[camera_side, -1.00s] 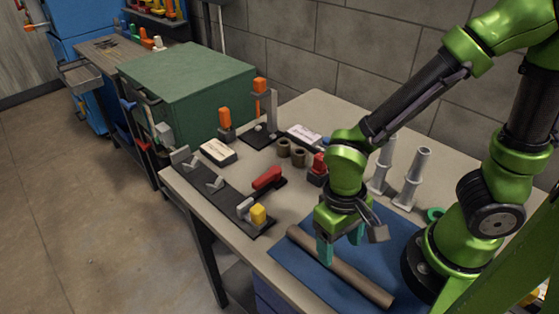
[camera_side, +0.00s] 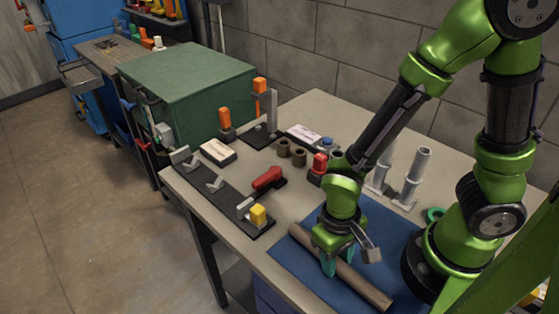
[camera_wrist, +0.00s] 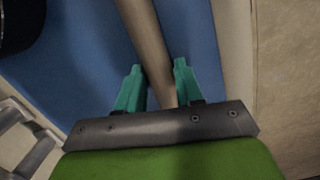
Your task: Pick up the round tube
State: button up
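The round tube (camera_side: 361,284) is a long brown cylinder lying on the blue mat (camera_side: 294,262), running diagonally in the side view. My gripper (camera_side: 339,266) is low over the tube, pointing down, with its teal fingers at the tube. In the wrist view the tube (camera_wrist: 148,45) runs from the top down between the two teal fingertips of my gripper (camera_wrist: 158,72). The fingers stand on either side of the tube with a visible gap on at least the left, so the gripper is open. The tube's lower end is hidden behind the gripper's grey plate.
Grey upright posts (camera_side: 413,178) stand behind the mat, near a green ring (camera_side: 435,214). The table's front edge (camera_side: 228,243) is close to the mat.

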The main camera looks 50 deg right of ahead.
grip_shut()
jog(key=shift+r, duration=0.15)
